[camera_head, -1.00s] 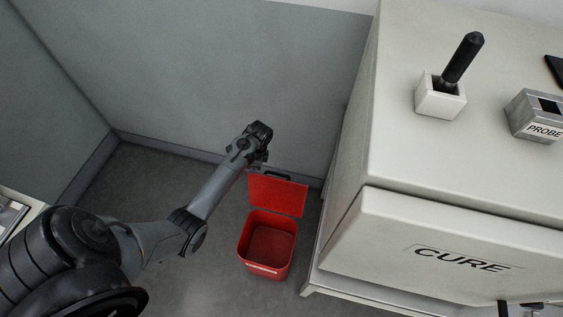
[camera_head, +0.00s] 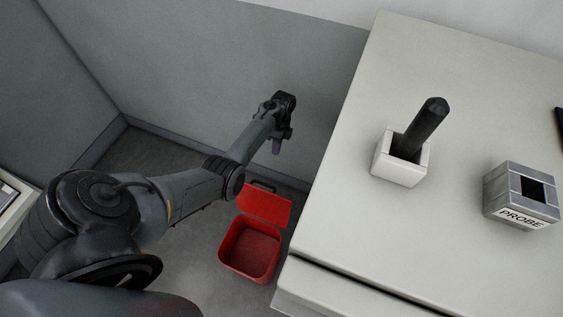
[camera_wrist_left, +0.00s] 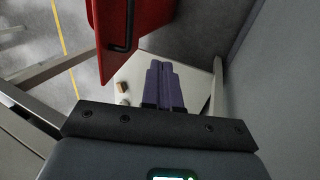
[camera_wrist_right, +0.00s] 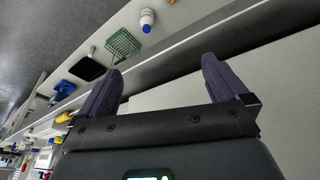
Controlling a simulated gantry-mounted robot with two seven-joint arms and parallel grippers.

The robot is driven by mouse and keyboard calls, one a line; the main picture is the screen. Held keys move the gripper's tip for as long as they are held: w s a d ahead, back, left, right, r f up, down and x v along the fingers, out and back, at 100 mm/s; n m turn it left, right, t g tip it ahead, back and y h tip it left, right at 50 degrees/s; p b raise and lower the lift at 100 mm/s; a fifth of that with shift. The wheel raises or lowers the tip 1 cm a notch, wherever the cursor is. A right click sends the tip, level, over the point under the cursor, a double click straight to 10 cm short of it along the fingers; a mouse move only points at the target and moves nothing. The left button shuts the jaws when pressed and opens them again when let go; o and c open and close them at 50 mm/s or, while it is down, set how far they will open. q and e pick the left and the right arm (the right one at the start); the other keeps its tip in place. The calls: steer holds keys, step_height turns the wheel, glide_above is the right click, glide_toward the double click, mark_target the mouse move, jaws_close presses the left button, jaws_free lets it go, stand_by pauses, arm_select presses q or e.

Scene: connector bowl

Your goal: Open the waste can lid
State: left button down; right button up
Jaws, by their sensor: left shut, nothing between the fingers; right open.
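The red waste can (camera_head: 250,250) stands on the floor left of the white cabinet. Its red lid (camera_head: 264,206) is swung up at the back, and the open, empty-looking inside shows. A black handle (camera_head: 264,186) sits at the lid's far edge. The lid also shows at the top of the left wrist view (camera_wrist_left: 140,25) with its black handle. My left gripper (camera_head: 276,147) is above and behind the lid, apart from it. Its purple fingers (camera_wrist_left: 165,85) are shut together and empty. My right gripper (camera_wrist_right: 160,85) is open and empty, seen only in its own wrist view.
The white cabinet (camera_head: 430,90) fills the right side, with a white holder (camera_head: 400,165) bearing a black rod and a grey PROBE box (camera_head: 520,195) on top. Grey walls (camera_head: 190,70) close in the left and back. The right wrist view shows a green basket (camera_wrist_right: 123,44) and a bottle (camera_wrist_right: 146,20).

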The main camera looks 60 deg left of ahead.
arm_select(q)
steer(key=s+d+f, duration=0.4)
steer(key=s+f, duration=0.2)
steer(key=f, duration=0.3)
steer(key=shift+s+f, duration=0.25)
steer(key=shift+s, duration=0.1)
steer(key=shift+d+b, duration=0.1)
steer(key=shift+b, duration=0.2)
